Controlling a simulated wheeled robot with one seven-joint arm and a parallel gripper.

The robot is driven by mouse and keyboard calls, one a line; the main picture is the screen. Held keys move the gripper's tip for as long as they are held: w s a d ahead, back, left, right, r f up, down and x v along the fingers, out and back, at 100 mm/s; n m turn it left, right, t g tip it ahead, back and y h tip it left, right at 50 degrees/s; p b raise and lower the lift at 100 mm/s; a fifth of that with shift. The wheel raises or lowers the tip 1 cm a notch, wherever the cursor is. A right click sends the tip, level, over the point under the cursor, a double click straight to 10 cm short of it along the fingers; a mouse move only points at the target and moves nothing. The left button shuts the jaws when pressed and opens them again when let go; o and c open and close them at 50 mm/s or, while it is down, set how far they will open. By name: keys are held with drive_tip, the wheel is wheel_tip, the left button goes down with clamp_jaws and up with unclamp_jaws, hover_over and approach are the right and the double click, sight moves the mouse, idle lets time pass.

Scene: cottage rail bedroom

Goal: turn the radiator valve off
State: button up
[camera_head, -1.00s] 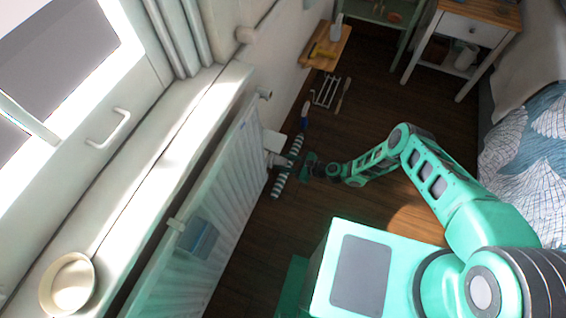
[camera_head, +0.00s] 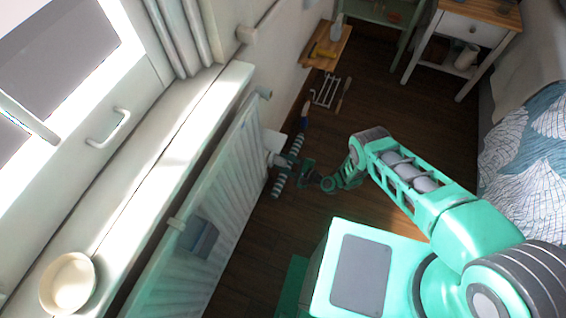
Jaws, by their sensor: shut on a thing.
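The white radiator (camera_head: 225,195) hangs on the wall below the window sill. Its valve (camera_head: 275,159) is a small pale knob at the radiator's far end, near the floor. My gripper (camera_head: 287,162) is at the valve, reaching it from the right. Its jaws are shut on the valve, though the fingers are small and partly lost against a black-and-white striped long thing (camera_head: 296,148) there. The valve's markings are too small to read.
A white rack (camera_head: 325,90) and a wooden shelf (camera_head: 326,47) are beyond the valve. A bedside table (camera_head: 468,32) and the bed (camera_head: 525,145) are at right. A bowl (camera_head: 68,284) sits on the sill. Dark floor between is open.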

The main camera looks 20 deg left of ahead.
drive_tip(key=shift+w, duration=0.15)
idle(0.3)
drive_tip(key=o, duration=1)
drive_tip(key=shift+o, duration=0.2)
drive_tip(key=v, duration=1)
drive_tip(key=shift+d, duration=0.4)
